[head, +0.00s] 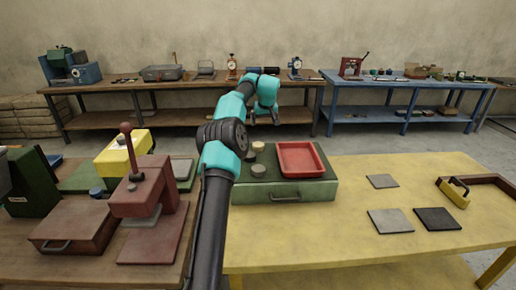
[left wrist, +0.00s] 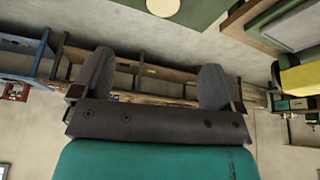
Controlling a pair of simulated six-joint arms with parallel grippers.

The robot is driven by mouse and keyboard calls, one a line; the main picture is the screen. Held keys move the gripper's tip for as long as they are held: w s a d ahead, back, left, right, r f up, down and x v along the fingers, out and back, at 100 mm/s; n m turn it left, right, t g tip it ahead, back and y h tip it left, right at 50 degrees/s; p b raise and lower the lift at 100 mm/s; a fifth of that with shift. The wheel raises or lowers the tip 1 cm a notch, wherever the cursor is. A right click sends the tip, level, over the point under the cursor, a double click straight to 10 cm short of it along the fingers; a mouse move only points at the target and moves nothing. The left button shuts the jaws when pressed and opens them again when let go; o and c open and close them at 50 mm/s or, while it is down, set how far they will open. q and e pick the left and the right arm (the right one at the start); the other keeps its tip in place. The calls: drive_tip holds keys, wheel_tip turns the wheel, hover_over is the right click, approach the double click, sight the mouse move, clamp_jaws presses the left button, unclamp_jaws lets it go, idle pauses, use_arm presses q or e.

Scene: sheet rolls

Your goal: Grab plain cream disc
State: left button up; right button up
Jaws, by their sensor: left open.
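The plain cream disc (head: 258,146) sits at the back left on top of the green case (head: 310,192), on the yellow table. Darker discs (head: 258,170) lie in front of it, close by the arm. In the left wrist view, a cream round top (left wrist: 163,6) shows at the upper edge, partly cut off, on a green surface. My left gripper (head: 264,119) is beyond the case in the head view, apart from the disc. Its two fingers are spread and empty in the left wrist view (left wrist: 156,86). My right gripper is not in view.
A red tray (head: 300,158) sits on the case right of the discs. A red press (head: 145,190) and a yellow box (head: 122,152) stand on the left table. Grey plates (head: 390,221) lie on the yellow table, which has free room around them.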

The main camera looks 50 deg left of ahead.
use_arm(q)
hover_over(258, 145)
drive_tip(key=d, duration=0.2)
wheel_tip(258, 145, down, 11)
drive_tip(key=shift+f, duration=0.2)
drive_tip(key=shift+a, duration=0.1)
drive_tip(key=shift+s+x, duration=0.1)
drive_tip(key=shift+x, duration=1.2)
drive_tip(key=shift+s+x, duration=0.15)
drive_tip(key=shift+x, duration=1.1)
drive_tip(key=shift+c, duration=0.3)
drive_tip(key=c, duration=0.9)
